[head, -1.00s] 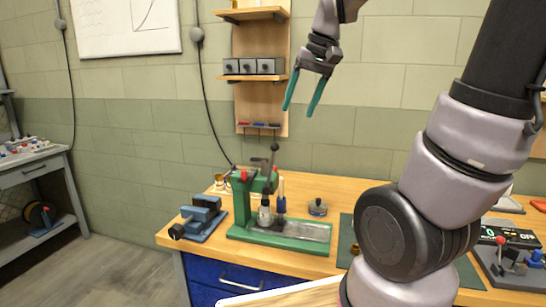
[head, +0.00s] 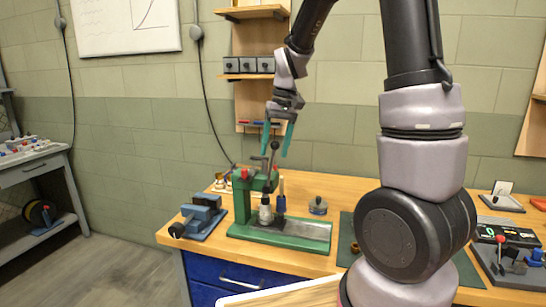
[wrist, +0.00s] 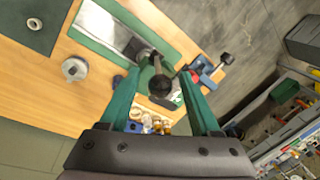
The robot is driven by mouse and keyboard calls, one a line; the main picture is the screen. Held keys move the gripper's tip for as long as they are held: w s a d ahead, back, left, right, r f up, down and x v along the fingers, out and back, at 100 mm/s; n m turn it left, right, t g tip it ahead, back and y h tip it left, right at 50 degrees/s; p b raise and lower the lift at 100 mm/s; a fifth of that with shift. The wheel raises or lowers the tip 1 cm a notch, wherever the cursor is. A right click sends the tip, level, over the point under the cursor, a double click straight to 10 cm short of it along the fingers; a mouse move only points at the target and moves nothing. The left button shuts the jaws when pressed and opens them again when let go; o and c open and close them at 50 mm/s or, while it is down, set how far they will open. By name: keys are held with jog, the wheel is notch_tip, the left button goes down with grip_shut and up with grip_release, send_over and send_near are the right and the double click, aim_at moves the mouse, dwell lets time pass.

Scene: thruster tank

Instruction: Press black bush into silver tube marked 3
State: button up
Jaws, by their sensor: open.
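A green press (head: 242,200) stands on the wooden bench, with a lever ending in a dark ball knob (head: 275,145). My gripper (head: 277,152) is open above the press, its teal fingers pointing down on either side of the knob in the picture. In the wrist view the knob (wrist: 161,85) shows between the open fingers, apart from both. A small silver-grey cylindrical part (head: 265,214) stands under the press ram; I cannot tell whether it is the tube, and no mark 3 is readable. I cannot make out the black bush for certain.
A blue vise (head: 203,217) sits left of the press. A round grey metal piece (head: 318,207) stands to its right, beside a green mat (head: 346,235). Small brass-coloured parts (wrist: 150,124) lie behind the press. Shelves (head: 250,77) hang on the wall behind.

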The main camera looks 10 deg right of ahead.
aim_at(271, 168)
jog(key=shift+a+f, duration=0.15)
jog(key=shift+f, duration=0.55)
jog(key=shift+a+f, duration=0.15)
jog(key=shift+f, duration=0.5)
grip_shut()
dwell(0.4)
